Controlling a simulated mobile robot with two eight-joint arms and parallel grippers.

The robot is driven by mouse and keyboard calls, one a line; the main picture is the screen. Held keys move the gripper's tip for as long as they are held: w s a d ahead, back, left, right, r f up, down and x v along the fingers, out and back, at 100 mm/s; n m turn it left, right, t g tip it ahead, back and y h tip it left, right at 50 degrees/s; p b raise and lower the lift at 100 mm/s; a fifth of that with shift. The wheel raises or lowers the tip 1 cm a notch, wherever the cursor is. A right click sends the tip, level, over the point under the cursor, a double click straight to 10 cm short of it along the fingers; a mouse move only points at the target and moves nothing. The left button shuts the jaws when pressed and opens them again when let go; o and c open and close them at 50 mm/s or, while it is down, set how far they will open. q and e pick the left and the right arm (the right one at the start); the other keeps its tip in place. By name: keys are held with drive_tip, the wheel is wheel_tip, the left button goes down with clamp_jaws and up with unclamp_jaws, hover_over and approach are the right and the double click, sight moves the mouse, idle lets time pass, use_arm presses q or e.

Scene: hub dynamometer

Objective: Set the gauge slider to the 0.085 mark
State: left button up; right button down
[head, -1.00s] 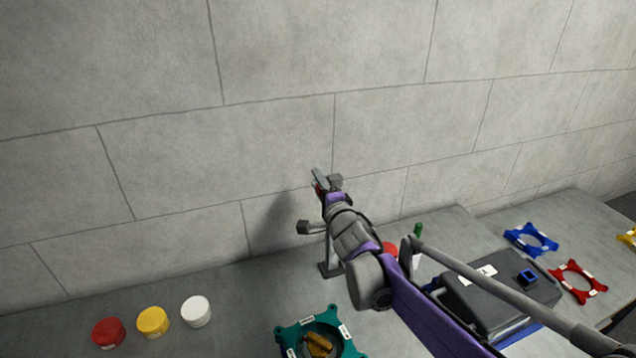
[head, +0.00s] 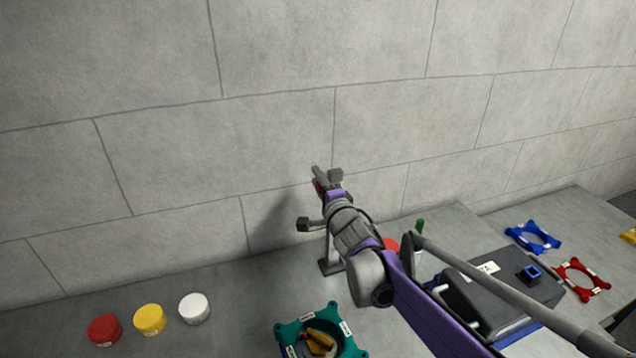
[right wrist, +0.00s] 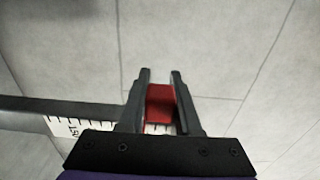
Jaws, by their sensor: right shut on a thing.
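The gauge slider (right wrist: 160,103) is a red block on a dark rail. My right gripper (right wrist: 161,80) is shut on it, with a finger on each side. In the head view my right gripper (head: 320,180) is at the gauge, high in front of the wall, and mostly hides the slider. The gauge rail (right wrist: 30,108) runs left from the gripper in the right wrist view. A white scale strip (right wrist: 75,124) with black ticks lies along it, partly hidden by my gripper. I cannot read the slider's mark. My left gripper is not in view.
The gauge's stand (head: 330,260) rises from the bench. Red (head: 105,330), yellow (head: 150,319) and white (head: 194,308) round pots stand at left. A teal ring fixture (head: 345,345) is in front. A dark case (head: 505,295) and blue (head: 533,237) and red (head: 581,280) rings lie at right.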

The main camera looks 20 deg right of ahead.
drive_tip(key=c, duration=0.6)
unclamp_jaws()
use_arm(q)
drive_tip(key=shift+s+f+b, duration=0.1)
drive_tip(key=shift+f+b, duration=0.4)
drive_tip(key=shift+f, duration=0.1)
use_arm(e)
drive_tip(key=s, duration=1)
drive_tip(key=shift+s+a, duration=0.3)
drive_tip(key=shift+s, duration=0.1)
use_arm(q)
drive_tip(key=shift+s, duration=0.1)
